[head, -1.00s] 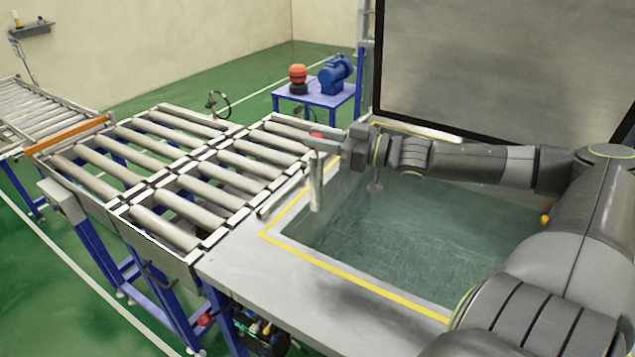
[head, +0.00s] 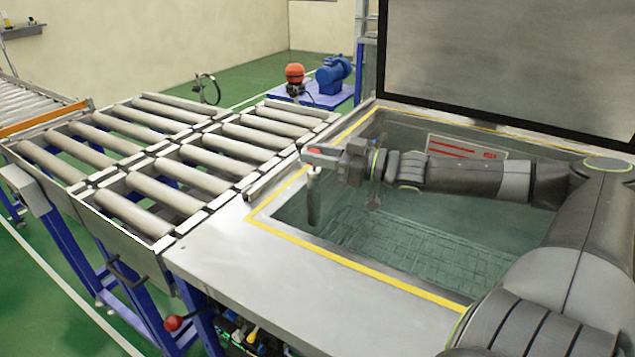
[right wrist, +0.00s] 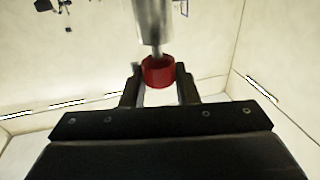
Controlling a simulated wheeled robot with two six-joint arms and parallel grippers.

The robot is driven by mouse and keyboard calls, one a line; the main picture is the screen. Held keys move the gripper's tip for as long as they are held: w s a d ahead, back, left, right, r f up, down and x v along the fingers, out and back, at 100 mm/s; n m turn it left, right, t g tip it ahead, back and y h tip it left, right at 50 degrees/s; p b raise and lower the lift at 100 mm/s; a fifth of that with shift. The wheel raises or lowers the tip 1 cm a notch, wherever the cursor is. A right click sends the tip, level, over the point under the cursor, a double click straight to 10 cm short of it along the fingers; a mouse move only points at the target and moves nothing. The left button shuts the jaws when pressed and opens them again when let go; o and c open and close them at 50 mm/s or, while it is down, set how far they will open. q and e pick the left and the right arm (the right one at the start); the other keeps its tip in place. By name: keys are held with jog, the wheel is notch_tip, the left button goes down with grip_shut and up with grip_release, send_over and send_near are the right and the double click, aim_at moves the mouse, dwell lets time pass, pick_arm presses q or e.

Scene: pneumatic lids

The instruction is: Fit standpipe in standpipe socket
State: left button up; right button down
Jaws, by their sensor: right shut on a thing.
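My right gripper (head: 322,154) reaches in from the right over the tank's left side. It is shut on the red top of the standpipe; this red collar (right wrist: 158,72) sits between the two fingers in the right wrist view. The standpipe (head: 313,200) is a grey metal tube. It hangs about upright from the gripper, near the tank's left wall, and its lower end appears free. The standpipe's metal body also shows in the right wrist view (right wrist: 152,22). I cannot make out the standpipe socket. My left gripper is not in view.
The tank rim (head: 345,268) has a yellow line around the opening. A raised lid panel (head: 500,60) stands behind it. A roller conveyor (head: 165,150) adjoins on the left. A blue motor (head: 334,74) and an orange-topped device (head: 295,74) stand on a blue table behind.

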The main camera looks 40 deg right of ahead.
aim_at(313, 173)
notch_tip(313, 173, down, 2)
jog(key=shift+w+f+b, duration=0.1)
jog(key=shift+b, duration=0.55)
jog(key=shift+f, duration=0.2)
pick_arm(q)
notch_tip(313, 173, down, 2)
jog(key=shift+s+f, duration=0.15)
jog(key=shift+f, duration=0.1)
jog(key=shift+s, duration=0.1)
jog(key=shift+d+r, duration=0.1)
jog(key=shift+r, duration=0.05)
pick_arm(e)
jog(key=shift+r, duration=0.1)
